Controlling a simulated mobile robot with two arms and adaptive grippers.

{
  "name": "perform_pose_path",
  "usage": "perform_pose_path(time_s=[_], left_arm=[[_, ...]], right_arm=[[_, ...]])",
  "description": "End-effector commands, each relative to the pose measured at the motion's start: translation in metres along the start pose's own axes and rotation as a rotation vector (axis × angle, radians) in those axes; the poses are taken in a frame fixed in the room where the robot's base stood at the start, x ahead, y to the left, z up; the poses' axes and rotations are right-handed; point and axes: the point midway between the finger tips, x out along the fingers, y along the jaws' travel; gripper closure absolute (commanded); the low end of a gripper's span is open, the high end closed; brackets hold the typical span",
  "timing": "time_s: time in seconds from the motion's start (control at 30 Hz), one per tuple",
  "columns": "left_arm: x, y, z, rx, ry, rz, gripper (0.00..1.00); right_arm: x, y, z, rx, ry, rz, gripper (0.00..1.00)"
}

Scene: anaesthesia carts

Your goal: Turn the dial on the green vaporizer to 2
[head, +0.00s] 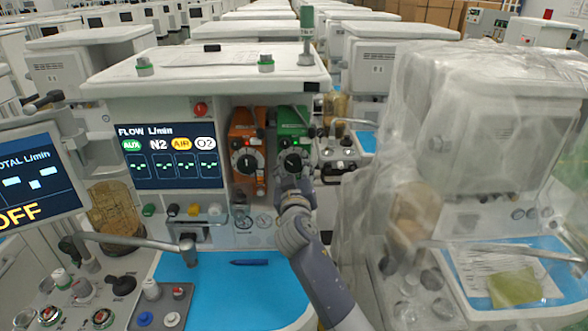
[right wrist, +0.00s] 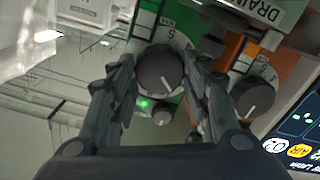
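The green vaporizer (head: 292,124) stands on the right of the cart's front, beside an orange vaporizer (head: 246,133). Its dark round dial (head: 292,161) faces me; it also shows in the right wrist view (right wrist: 160,70), where a white line on it points down and to the right. I cannot read its setting. My right gripper (head: 291,180) is just in front of and below the dial. In the right wrist view its two fingers (right wrist: 161,72) stand apart on either side of the dial, with small gaps visible. My left gripper is not in view.
The orange vaporizer's dial (right wrist: 252,98) is close beside my right finger. A flow screen (head: 170,155) is left of the vaporizers. A blue work surface (head: 225,290) with a pen (head: 249,262) lies below. A plastic-covered cart (head: 490,130) stands at right.

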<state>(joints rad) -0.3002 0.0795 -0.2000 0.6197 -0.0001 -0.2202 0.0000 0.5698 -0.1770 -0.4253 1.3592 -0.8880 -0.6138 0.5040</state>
Motion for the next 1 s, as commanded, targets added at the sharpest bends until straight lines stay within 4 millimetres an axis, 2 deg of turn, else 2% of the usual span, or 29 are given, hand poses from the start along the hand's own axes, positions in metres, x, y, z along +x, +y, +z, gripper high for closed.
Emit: perform_pose_path(time_s=[0.03,0.1,0.67,1.0], left_arm=[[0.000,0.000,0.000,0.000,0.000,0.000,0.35],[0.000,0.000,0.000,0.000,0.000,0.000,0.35],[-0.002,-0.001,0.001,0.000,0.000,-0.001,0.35],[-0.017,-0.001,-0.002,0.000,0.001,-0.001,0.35]], right_arm=[[0.000,0.000,0.000,0.000,-0.001,0.000,0.47],[0.000,0.000,0.000,0.001,-0.001,0.000,0.35],[0.000,0.000,0.000,0.024,0.000,-0.001,0.35],[0.000,0.002,-0.002,0.297,-0.001,-0.012,0.35]])
